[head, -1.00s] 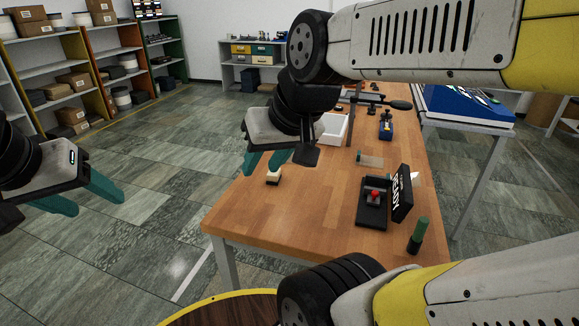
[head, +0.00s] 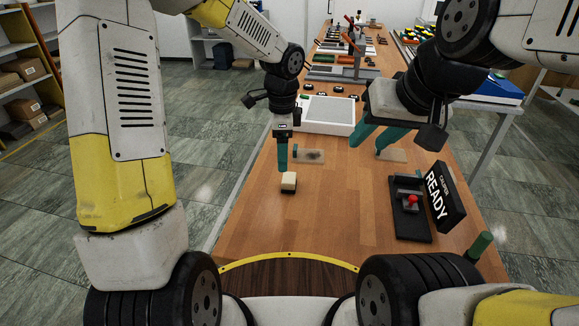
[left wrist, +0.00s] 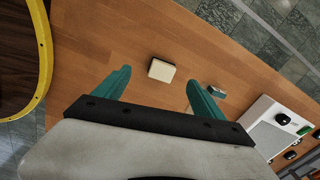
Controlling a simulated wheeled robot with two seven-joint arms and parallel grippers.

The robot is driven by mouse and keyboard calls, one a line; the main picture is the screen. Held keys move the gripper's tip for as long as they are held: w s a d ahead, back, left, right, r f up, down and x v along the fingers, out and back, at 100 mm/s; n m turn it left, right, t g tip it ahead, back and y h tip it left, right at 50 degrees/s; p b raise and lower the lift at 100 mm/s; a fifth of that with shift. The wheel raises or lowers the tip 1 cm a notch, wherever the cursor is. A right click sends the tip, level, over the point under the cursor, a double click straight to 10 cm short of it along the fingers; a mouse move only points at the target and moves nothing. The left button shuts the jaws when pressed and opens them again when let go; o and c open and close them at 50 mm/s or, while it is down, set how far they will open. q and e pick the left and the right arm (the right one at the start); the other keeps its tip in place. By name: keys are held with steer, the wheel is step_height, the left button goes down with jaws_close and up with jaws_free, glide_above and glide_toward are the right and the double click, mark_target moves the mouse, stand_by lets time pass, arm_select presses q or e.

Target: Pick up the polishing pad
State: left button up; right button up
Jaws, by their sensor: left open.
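The polishing pad appears to be the small cream block (head: 289,181) lying on the wooden table. My left gripper (head: 283,169) points down just behind and above it in the head view, where its fingers show edge-on. In the left wrist view the pad (left wrist: 161,70) lies between the lines of the two teal fingers, slightly beyond the open tips (left wrist: 158,77). Nothing is held there, and the pad looks untouched. My right gripper (head: 366,148) hangs over the table's right side, its teal fingers apart and empty.
A clear plate with a green end (head: 309,154) lies behind the pad. A black READY sign (head: 440,196), a red-buttoned device (head: 411,206) and a green cylinder (head: 479,246) are at right. The table's front middle is clear.

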arm_select(q)
steer(key=m, duration=0.2)
glide_above(289, 177)
steer(key=shift+g, duration=0.3)
steer(key=f, duration=0.5)
steer(key=shift+s+d+f, duration=0.1)
steer(key=shift+s+d, duration=0.05)
steer(key=shift+s, duration=0.05)
steer(key=f, duration=0.5)
steer(key=shift+w+f, duration=0.25)
steer(key=shift+f, duration=0.1)
steer(key=c, duration=1.5)
steer(key=shift+o, duration=0.2)
steer(key=shift+r, duration=0.15)
steer(key=shift+r, duration=0.55)
step_height(289, 177, up, 2)
steer(key=shift+r, duration=0.25)
steer(key=s+d, duration=0.2)
steer(key=d, duration=0.2)
steer(key=s+d, duration=0.2)
steer(key=d, duration=0.3)
steer(key=s+d+r, duration=0.1)
steer(key=s+d, duration=0.2)
steer(key=d, duration=0.2)
steer(key=shift+r, duration=0.1)
